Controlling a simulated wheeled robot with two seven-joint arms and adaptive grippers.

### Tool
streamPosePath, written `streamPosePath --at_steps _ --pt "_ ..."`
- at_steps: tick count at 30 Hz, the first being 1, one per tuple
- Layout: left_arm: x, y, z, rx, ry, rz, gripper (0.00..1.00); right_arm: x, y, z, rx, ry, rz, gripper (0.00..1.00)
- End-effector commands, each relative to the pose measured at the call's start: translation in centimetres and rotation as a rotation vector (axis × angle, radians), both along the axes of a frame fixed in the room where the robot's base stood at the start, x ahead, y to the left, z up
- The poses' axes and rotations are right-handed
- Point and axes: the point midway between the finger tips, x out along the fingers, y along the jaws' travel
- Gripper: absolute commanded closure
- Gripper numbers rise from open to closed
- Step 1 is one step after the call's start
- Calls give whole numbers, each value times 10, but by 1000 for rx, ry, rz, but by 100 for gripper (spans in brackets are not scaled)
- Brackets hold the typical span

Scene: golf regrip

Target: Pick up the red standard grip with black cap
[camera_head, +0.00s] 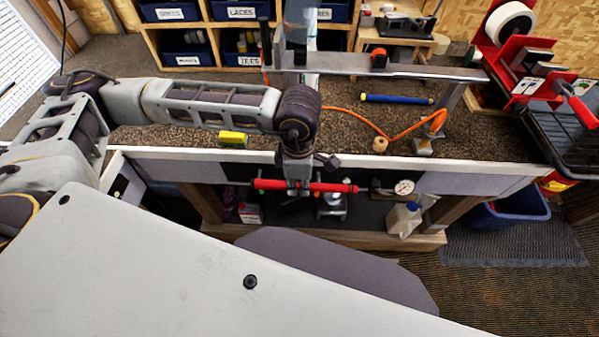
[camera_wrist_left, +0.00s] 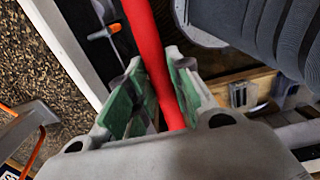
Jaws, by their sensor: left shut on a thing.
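The red grip (camera_head: 335,187) is a long red rod held level in front of the workbench's front edge in the head view. My left gripper (camera_head: 299,186) points down and is shut around the middle of it. In the left wrist view the red grip (camera_wrist_left: 144,40) runs between the green-padded fingers of the left gripper (camera_wrist_left: 150,98). I cannot clearly make out a black cap at either end. My right gripper is not in view.
A metal rail (camera_head: 430,71) spans the back. A shelf below the bench holds a bottle (camera_head: 404,219) and a gauge (camera_head: 404,187).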

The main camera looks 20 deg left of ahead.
Motion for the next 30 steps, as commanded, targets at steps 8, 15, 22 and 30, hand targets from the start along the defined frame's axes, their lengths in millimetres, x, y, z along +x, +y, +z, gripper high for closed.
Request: streamPosePath --at_steps 8,15,22,30 --pt "-6 -2 0 0 -1 1 98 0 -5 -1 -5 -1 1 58" --pt "-6 -2 0 0 -1 1 98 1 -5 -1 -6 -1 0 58" --pt "-5 -2 0 0 -1 1 98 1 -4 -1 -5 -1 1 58" --pt "-5 -2 0 0 -1 1 98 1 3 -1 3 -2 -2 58"
